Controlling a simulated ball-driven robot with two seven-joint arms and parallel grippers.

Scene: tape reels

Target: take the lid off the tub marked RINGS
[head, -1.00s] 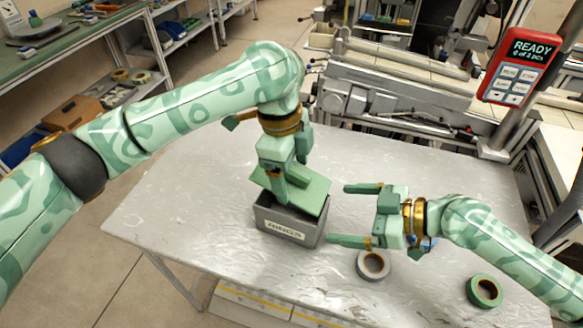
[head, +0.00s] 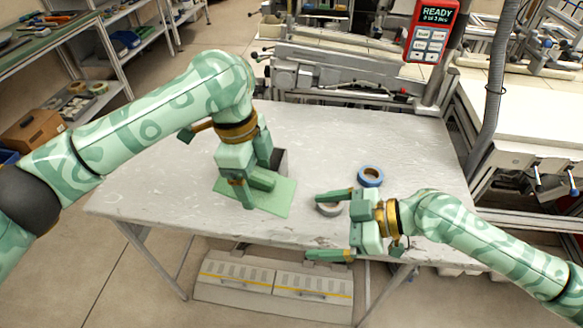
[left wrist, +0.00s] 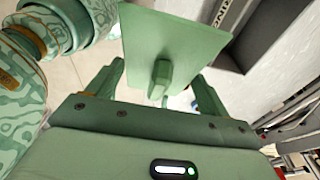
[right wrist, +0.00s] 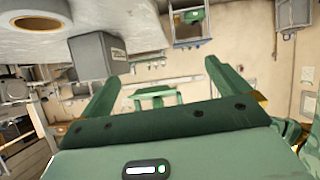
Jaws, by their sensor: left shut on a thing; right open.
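The tub (head: 281,160) is a grey open box, mostly hidden behind my left gripper in the head view. Its grey wall and a label show in the right wrist view (right wrist: 92,58); the label is not readable there. It also shows at the upper right of the left wrist view (left wrist: 268,45). The green square lid (head: 277,198) is off the tub, on its near side. My left gripper (head: 250,186) is shut on the lid's handle (left wrist: 161,76). My right gripper (head: 334,226) is open and empty, to the right of the lid.
A blue tape reel (head: 370,176) lies on the table behind my right gripper. A grey reel (head: 328,210) is partly hidden by that gripper's finger. The back of the metal table (head: 320,130) is clear. A red display (head: 432,30) stands at the back right.

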